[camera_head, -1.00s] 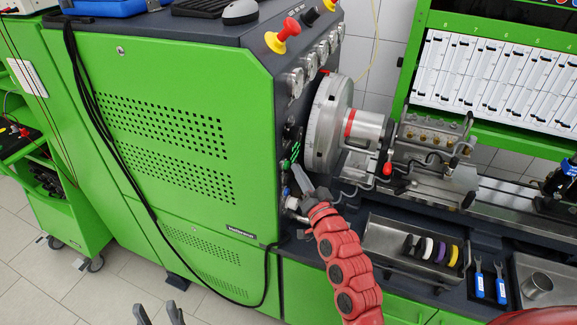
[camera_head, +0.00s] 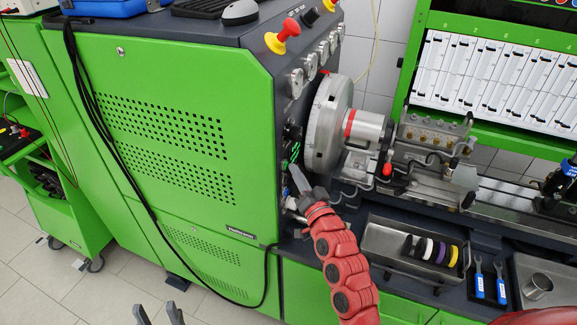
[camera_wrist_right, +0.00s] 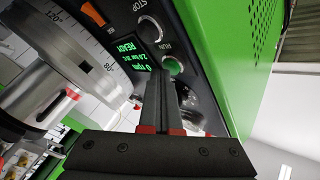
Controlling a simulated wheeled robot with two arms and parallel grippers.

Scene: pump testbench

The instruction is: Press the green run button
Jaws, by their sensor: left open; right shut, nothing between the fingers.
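The green run button (camera_wrist_right: 173,67) shows in the right wrist view, round with a pale ring and the label RUN beside it. My right gripper (camera_wrist_right: 161,76) is shut and empty, its fingertips just beside and below the button in the picture; I cannot tell whether they touch it. In the head view the right gripper (camera_head: 297,174) points at the bench's side panel below the small display (camera_head: 294,152), and the button cannot be made out there. My left gripper (camera_head: 158,315) is open and empty at the bottom edge of the head view.
The STOP button (camera_wrist_right: 150,29) sits close to the run button, beside a display reading READY (camera_wrist_right: 131,54). The large round chuck (camera_head: 325,122) stands right of the panel. A red-yellow emergency stop (camera_head: 282,37) is on top. A metal tray (camera_head: 385,245) lies right of my arm.

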